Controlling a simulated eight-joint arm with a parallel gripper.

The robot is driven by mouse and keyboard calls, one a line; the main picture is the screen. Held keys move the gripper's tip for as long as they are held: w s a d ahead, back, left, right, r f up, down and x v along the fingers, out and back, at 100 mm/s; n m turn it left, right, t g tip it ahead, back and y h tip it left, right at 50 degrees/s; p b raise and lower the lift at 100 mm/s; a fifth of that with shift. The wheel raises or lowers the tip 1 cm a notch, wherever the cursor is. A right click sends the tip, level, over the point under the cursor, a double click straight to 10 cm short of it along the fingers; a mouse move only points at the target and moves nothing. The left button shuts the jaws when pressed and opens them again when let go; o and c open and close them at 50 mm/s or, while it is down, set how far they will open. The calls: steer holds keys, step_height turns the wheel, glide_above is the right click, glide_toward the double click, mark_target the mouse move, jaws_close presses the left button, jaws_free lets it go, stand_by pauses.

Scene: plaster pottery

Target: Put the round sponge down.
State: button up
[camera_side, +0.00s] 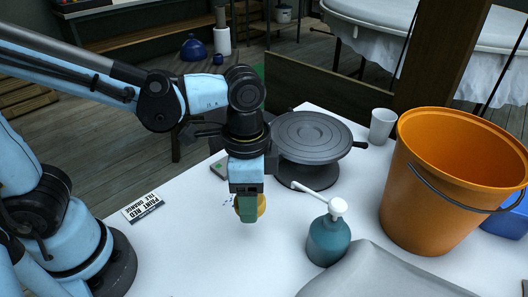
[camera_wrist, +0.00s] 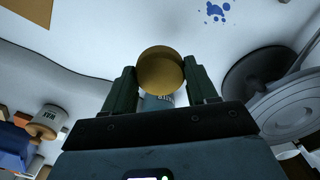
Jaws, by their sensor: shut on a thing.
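The round sponge (camera_wrist: 160,68) is yellow-brown and sits between the two dark green fingers of my gripper (camera_wrist: 160,85) in the wrist view. In the side view the sponge (camera_side: 261,205) shows partly behind the fingers of my gripper (camera_side: 249,207). My gripper is shut on it and points down at the white table (camera_side: 180,250). I cannot tell whether the sponge touches the table or hangs just above it.
A grey turntable (camera_side: 310,133) stands behind the gripper. A teal pump bottle (camera_side: 328,240) is at the right front, its white nozzle pointing toward the gripper. An orange bucket (camera_side: 430,190) and white cup (camera_side: 382,126) stand farther right. A printed card (camera_side: 142,207) lies left; bare table is in front.

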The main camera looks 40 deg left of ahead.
steer(key=w+a+f, duration=0.2)
steer(key=w+a, duration=0.1)
steer(key=w+a+f, duration=0.3)
steer(key=shift+w+a+f, duration=0.2)
steer(key=shift+w+f, duration=0.1)
steer(key=shift+f, duration=1.95)
steer(key=shift+f, duration=0.2)
steer(key=o, duration=1)
steer(key=shift+r, duration=0.15)
